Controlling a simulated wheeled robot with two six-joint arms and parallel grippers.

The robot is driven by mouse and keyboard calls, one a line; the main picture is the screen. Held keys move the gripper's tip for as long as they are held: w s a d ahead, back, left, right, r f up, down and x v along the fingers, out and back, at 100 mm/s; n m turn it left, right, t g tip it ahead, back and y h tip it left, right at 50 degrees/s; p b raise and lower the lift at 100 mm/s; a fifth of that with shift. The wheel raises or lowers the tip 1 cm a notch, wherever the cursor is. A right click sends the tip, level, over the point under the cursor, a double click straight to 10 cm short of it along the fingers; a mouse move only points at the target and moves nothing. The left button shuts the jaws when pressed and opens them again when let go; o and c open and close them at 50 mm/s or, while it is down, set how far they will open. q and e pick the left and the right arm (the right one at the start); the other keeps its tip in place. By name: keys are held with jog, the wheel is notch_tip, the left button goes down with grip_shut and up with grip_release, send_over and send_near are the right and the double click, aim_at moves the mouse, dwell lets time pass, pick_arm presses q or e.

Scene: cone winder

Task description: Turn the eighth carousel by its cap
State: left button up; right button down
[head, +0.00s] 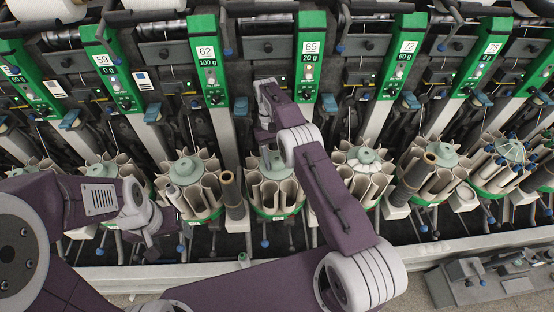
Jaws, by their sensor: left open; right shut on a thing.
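A row of carousels with pale cone-like slots and grey-green caps runs across the winder. The carousel (275,196) below the 62 and 65 panels has its cap (272,164) under my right gripper (265,146), which is shut on that cap from above. The fingertips are small and partly hidden by my wrist. My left gripper (154,250) is open and empty, low in front of the carousels at the left, apart from them. No number on the carousels themselves is readable.
Neighbouring carousels stand close on both sides, at the left (197,188) and right (362,178). A brown tube (231,190) stands beside the left one. Green numbered panels (309,60) rise behind. A grey rail (440,248) runs along the front.

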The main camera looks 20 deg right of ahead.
jog(key=shift+w+r, duration=0.15)
jog(key=c, duration=0.5)
grip_release()
notch_tip(320, 180, up, 4)
jog(key=shift+f, duration=0.2)
jog(key=s+b, duration=0.1)
jog(key=b, duration=0.2)
jog(key=s+d+b, duration=0.1)
jog(key=b, duration=0.3)
jog(key=shift+d+r+b, duration=0.25)
jog(key=shift+d+b, duration=0.05)
jog(key=s+d+r, duration=0.3)
jog(key=s+d+r+b, duration=0.1)
jog(key=s+d+r, duration=0.2)
jog(key=shift+s+d+r, duration=0.1)
jog(key=shift+s+r, duration=0.3)
